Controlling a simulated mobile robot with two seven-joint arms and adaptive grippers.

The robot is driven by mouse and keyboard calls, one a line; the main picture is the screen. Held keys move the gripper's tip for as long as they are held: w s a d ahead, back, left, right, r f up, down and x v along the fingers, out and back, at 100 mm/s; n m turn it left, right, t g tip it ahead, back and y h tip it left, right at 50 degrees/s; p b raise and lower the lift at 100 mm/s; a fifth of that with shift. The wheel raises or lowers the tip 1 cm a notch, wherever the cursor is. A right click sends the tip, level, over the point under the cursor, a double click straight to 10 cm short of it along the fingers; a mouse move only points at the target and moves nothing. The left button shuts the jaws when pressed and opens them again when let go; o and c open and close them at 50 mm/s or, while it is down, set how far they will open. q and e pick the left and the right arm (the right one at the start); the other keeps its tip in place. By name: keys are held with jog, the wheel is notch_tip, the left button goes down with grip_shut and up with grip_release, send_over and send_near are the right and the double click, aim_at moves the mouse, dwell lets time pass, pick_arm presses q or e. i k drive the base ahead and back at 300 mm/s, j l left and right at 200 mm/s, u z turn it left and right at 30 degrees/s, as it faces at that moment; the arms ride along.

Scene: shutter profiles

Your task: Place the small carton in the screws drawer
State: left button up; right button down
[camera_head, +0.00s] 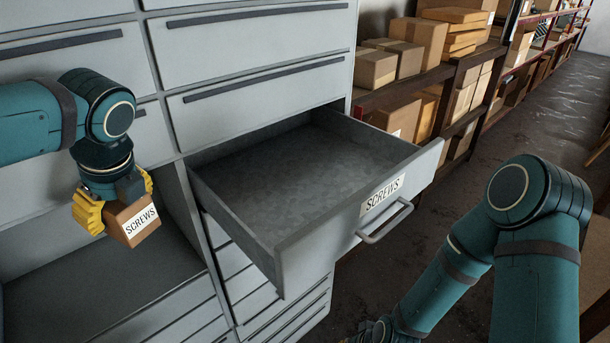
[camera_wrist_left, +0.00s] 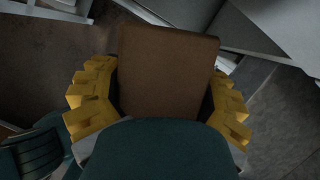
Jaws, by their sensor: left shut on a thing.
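The small carton (camera_head: 131,220) is brown with a white label reading SCREWS. My left gripper (camera_head: 114,208) is shut on it with yellow fingers on both sides, and holds it up left of the open screws drawer. In the left wrist view the carton (camera_wrist_left: 168,72) sits between the yellow fingers (camera_wrist_left: 160,100). The screws drawer (camera_head: 372,198) is pulled out, grey and empty, with a SCREWS label and a bar handle on its front. My right arm is at the lower right; its gripper (camera_head: 375,332) is small, dark and partly cut off by the bottom edge.
The grey cabinet (camera_head: 250,45) has other closed drawers around the open one. Another open compartment (camera_head: 90,270) lies below the left gripper. Shelves with several cardboard boxes (camera_head: 420,35) stand behind at the right. The floor (camera_head: 540,100) is clear along the aisle.

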aim_at(296, 184)
jog(key=i+j+z, duration=0.15)
jog(key=z, duration=0.35)
jog(key=i+j+z, duration=0.15)
jog(key=j+z, duration=0.15)
jog(key=z, duration=0.15)
jog(key=i+j+z, duration=0.1)
jog(key=j+z, duration=0.15)
jog(key=z, duration=0.25)
